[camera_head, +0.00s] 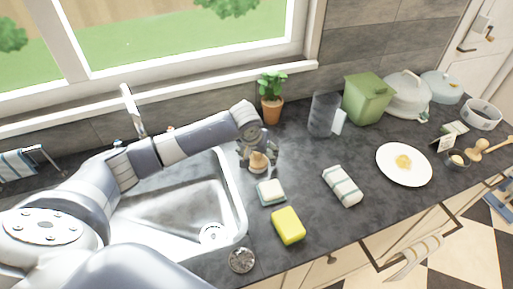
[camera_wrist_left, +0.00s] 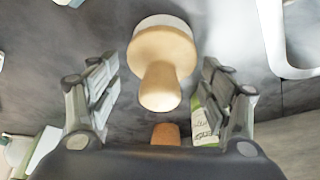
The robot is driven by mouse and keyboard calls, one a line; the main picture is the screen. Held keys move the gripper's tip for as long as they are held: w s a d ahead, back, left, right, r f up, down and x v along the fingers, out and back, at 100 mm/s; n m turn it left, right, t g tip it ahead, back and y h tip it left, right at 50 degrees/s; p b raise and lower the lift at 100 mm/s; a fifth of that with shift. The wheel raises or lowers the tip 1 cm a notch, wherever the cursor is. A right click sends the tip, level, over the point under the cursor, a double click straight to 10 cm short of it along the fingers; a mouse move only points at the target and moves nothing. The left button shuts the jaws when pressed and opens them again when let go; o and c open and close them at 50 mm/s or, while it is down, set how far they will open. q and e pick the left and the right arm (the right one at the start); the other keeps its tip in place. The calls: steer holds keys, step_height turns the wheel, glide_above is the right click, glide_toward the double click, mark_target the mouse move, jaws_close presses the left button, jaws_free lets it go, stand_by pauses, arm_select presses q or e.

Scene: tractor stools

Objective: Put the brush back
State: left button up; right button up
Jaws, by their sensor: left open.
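The brush (camera_head: 258,162) has a pale wooden knob and stands on the dark counter just right of the sink. In the left wrist view the brush (camera_wrist_left: 160,60) shows its round knob and a pale rim at its far end. My left gripper (camera_head: 258,160) is open over it, coming from above and behind. Its two fingers stand on either side of the knob, with gaps visible on both sides in the left wrist view (camera_wrist_left: 160,95). My right gripper is not in view.
The sink (camera_head: 238,190) lies left of the brush. A potted plant (camera_head: 271,105) stands behind. Counter between brush and towel is mostly clear.

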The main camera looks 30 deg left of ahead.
arm_select(q)
steer(key=b+v, duration=0.1)
steer(key=v, duration=1)
steer(key=shift+r, duration=0.25)
steer(key=shift+s+f, duration=0.1)
